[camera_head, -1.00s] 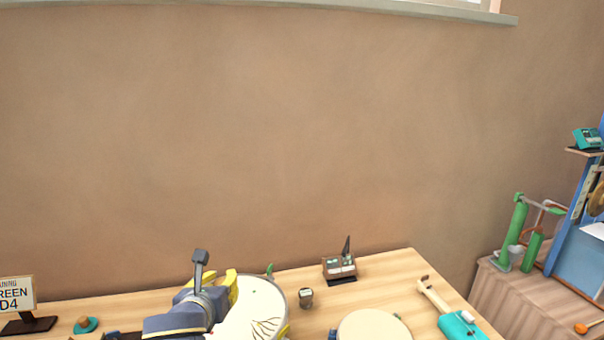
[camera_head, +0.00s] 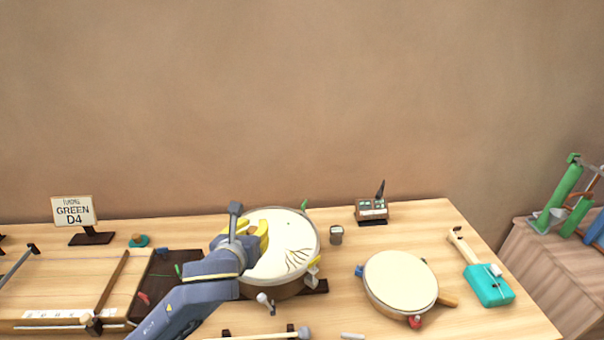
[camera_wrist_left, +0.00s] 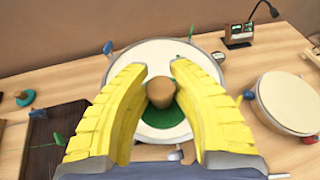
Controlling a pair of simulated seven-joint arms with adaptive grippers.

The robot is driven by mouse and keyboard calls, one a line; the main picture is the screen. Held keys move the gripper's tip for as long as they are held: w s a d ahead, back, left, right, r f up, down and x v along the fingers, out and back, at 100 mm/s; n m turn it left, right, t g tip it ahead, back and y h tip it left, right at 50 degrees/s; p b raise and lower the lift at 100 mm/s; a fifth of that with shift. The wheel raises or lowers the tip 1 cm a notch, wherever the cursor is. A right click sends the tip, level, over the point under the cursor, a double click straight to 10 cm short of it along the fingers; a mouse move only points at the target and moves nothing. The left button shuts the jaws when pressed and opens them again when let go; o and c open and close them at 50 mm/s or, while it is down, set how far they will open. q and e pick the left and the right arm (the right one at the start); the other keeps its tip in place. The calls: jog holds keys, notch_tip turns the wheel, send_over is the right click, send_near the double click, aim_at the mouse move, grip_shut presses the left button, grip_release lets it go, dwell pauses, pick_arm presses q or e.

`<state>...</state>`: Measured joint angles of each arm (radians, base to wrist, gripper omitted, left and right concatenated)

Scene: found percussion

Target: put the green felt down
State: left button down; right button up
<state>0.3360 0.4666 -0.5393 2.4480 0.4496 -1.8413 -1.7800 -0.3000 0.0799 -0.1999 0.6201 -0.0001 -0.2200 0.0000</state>
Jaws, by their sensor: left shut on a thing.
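My left gripper (camera_head: 262,236), with yellow fingers, is over the left part of a large cream-headed drum (camera_head: 296,238). In the left wrist view its fingers (camera_wrist_left: 160,75) are shut on the brown wooden knob of the green felt (camera_wrist_left: 164,114). The felt is a round green disc under the knob, above or on the drumhead (camera_wrist_left: 150,50); I cannot tell if it touches. In the head view my gripper hides the felt. My right gripper is not in view.
A teal disc with a wooden knob (camera_head: 139,241) lies on the table to the left, near a "GREEN D4" sign (camera_head: 74,212). A smaller drum (camera_head: 400,282) is to the right. A small meter box (camera_head: 371,210) stands behind. Bare table shows around them.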

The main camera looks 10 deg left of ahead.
pick_arm(q)
jog(key=w+r+y, duration=0.1)
jog(key=w+r, duration=0.6)
jog(key=r, duration=0.4)
jog(key=shift+y, duration=0.3)
jog(key=f, duration=0.5)
jog(key=a+f, duration=0.1)
jog(key=f, duration=0.4)
jog(key=a+f, duration=0.1)
jog(key=f, duration=0.5)
jog(key=shift+w, duration=0.2)
jog(key=shift+d+f, duration=0.1)
jog(key=shift+f, duration=2.7)
jog(key=c, duration=1.2)
grip_release()
jog(key=shift+f, duration=0.15)
